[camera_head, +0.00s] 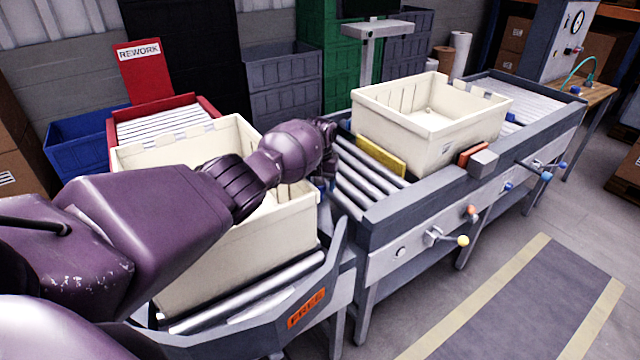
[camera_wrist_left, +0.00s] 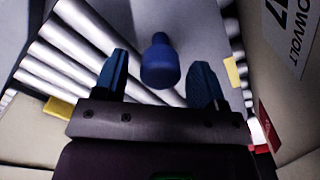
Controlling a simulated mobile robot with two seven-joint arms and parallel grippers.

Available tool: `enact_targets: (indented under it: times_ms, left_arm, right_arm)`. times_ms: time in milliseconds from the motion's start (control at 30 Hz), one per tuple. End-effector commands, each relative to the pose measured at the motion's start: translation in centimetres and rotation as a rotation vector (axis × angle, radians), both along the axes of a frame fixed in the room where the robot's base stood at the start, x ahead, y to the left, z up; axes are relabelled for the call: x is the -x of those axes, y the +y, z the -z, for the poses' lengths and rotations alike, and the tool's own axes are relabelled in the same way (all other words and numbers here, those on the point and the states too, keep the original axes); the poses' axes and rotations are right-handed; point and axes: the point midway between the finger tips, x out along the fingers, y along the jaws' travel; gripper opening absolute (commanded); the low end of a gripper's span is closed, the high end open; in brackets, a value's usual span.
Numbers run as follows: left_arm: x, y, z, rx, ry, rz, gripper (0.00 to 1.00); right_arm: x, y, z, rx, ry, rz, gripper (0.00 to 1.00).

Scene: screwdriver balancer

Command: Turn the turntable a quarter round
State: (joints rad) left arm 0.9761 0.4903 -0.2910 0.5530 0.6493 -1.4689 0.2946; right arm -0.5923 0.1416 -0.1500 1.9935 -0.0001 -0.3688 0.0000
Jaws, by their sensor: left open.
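The turntable (camera_head: 262,300) has a roller bed and a dark frame with an orange "FREE" plate (camera_head: 306,308). A cream crate (camera_head: 225,250) sits on it, partly hidden by my left arm. My left gripper (camera_head: 328,160) is beyond the crate's right side, by the neighbouring conveyor; the wrist mostly hides it in the head view. In the left wrist view my left gripper (camera_wrist_left: 159,60) is open, with a blue knob (camera_wrist_left: 160,66) showing between its two fingers. I cannot tell whether they touch it. My right gripper is not in view.
A conveyor (camera_head: 375,205) to the right carries another cream crate (camera_head: 425,135) behind a yellow bar (camera_head: 380,156). Levers with coloured knobs stick out from its front, one of them yellow (camera_head: 462,241). A red "REWORK" lane (camera_head: 140,68) lies behind the turntable. Front right floor is clear.

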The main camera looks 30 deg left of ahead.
Motion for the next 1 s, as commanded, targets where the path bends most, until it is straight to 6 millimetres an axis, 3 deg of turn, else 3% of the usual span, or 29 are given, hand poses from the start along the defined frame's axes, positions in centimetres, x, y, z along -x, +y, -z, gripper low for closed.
enact_targets:
  times_ms: [533, 733, 1000]
  left_arm:
    - [-0.1, 0.0, -8.8, 0.000, -0.004, 0.000, 0.65]
    - [-0.1, 0.0, -10.4, 0.000, -0.002, 0.001, 0.65]
    - [0.0, 0.0, -10.6, 0.001, -0.001, 0.000, 0.65]
  right_arm:
    - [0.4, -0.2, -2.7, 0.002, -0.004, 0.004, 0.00]
    - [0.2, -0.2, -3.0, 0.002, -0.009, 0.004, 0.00]
    - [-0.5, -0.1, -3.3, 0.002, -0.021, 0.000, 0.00]
